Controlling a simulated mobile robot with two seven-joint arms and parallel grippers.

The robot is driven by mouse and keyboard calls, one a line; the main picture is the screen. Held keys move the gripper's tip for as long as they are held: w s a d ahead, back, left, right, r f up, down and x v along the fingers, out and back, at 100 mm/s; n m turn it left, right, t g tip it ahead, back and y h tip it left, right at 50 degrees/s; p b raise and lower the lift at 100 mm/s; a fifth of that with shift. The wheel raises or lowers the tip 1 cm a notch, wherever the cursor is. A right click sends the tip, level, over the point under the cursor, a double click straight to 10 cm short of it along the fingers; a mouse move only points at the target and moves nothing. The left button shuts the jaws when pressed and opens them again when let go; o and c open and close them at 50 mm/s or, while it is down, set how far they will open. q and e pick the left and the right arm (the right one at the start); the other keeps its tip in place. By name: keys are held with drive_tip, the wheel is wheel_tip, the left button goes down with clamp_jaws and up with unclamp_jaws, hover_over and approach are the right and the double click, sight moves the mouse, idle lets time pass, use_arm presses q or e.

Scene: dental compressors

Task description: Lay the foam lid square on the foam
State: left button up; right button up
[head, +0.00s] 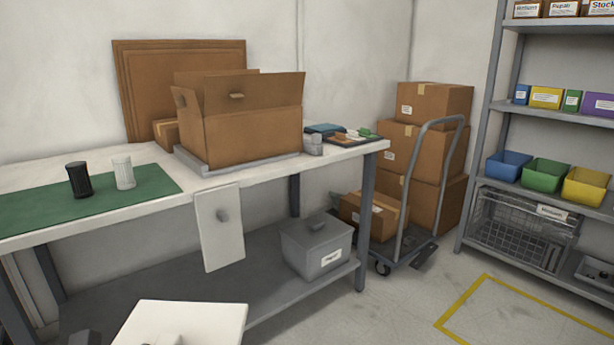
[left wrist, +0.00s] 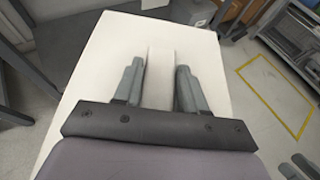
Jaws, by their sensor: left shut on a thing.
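The white foam lid (head: 195,318) is at the bottom of the head view, in front of the workbench and below its top. In the left wrist view the lid (left wrist: 105,55) fills the middle as a broad white slab. My left gripper (left wrist: 156,75) is over it, its two grey fingers closed on a narrow raised white part. An open cardboard box (head: 250,132) stands on a grey platform (head: 195,163) on the bench, flaps up. The foam is not visible; the box's inside is hidden by its walls. My right gripper is not in view.
The white bench top (head: 355,152) bears a green mat (head: 130,198) with a black canister (head: 78,180) and a white canister (head: 123,172). A white panel (head: 215,245) with a grey knob hangs at the bench front. A lidded grey bin (head: 315,250) is underneath.

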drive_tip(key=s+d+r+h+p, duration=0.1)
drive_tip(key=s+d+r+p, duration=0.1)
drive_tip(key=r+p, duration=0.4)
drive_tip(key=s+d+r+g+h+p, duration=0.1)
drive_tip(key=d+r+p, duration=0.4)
drive_tip(key=p, duration=1.2)
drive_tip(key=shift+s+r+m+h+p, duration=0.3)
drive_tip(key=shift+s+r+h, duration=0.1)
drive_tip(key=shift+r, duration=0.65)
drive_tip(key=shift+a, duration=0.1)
